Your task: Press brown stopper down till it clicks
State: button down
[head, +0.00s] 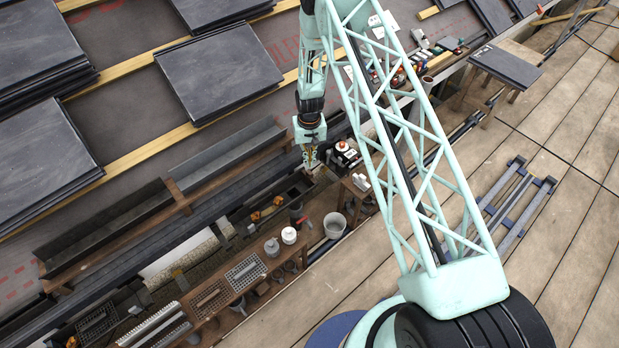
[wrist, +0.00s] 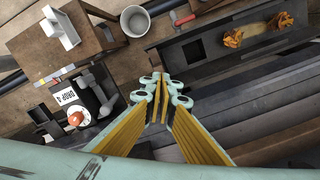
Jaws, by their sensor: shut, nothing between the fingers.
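My gripper (head: 310,160) hangs from the arm above the bench and gutter area. In the wrist view its teal fingertips (wrist: 164,90) are together, with yellow pads behind them and nothing held. A small black-and-white device with a "DROP 4" label (wrist: 66,96) lies left of the fingertips in the wrist view. On it is a round orange-brown cap (wrist: 76,118) with a pale rim, apart from the gripper. It may be the brown stopper; I cannot tell how far down it sits. The cap also shows in the head view (head: 343,146), right of my gripper.
A dark trough (wrist: 215,55) with orange pieces lies right of the fingertips in the wrist view. A grey bucket (wrist: 135,20) and a wooden table (wrist: 90,40) with a white block stand near the device. Slates (head: 220,70) lie on the roof at upper left.

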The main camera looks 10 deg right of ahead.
jog(key=shift+r+p, duration=0.6)
jog(key=shift+r, duration=1.5)
jog(key=shift+r, duration=0.1)
notch_tip(320, 180, up, 25)
jog(key=s+r+t, duration=0.1)
jog(key=s+r, duration=0.4)
jog(key=r, duration=0.7)
jog(key=s+r+t, duration=0.1)
jog(key=s+r, duration=0.5)
jog(key=r, duration=0.6)
jog(key=s+r, duration=1.7)
jog(key=s, duration=0.3)
jog(key=s+r+t, duration=0.1)
jog(key=s+r, duration=0.1)
jog(key=s, duration=1)
jog(key=s+r+t, duration=0.1)
jog(key=s+r, duration=0.1)
jog(key=s, duration=1.1)
jog(key=shift+r+n, duration=0.3)
jog(key=shift+n, duration=0.1)
